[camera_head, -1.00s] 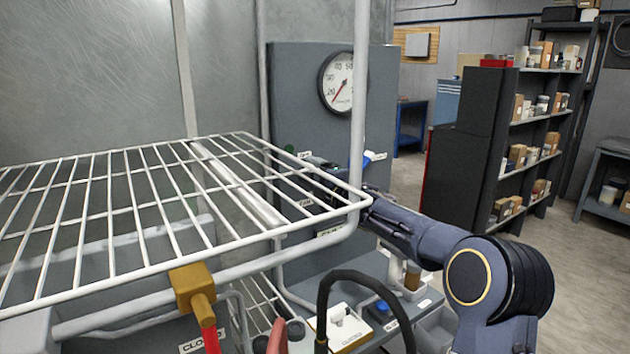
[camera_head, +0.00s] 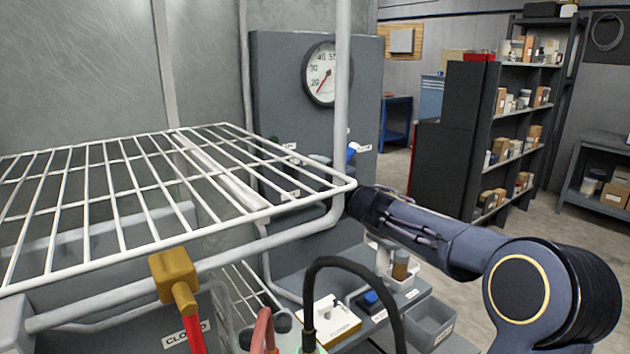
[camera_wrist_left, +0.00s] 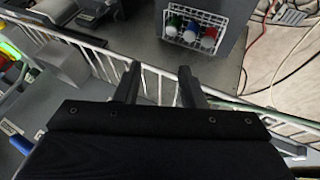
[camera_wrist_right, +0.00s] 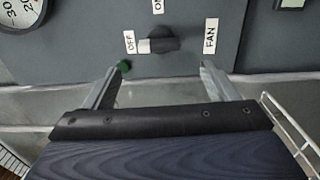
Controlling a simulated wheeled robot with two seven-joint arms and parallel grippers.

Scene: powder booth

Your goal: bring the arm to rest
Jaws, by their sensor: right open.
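My right arm enters from the right in the head view, its wrist (camera_head: 372,208) close to the rack's right corner. Rack bars partly hide its gripper there. In the right wrist view my right gripper (camera_wrist_right: 160,72) is open and empty, its fingers apart below the fan knob (camera_wrist_right: 158,42) on the grey panel. The knob's pale end points at the OFF label. My left gripper (camera_wrist_left: 158,80) shows only in its wrist view, fingers apart and nothing held, above a white wire rail. Left arm is out of the head view.
The white wire rack (camera_head: 150,240) fills the left. A gauge (camera_head: 322,75) sits on the panel. A yellow valve with a red handle (camera_head: 176,280) and a black hose (camera_head: 352,262) stand in front. Shelves (camera_head: 515,130) stand right; open floor lies beyond.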

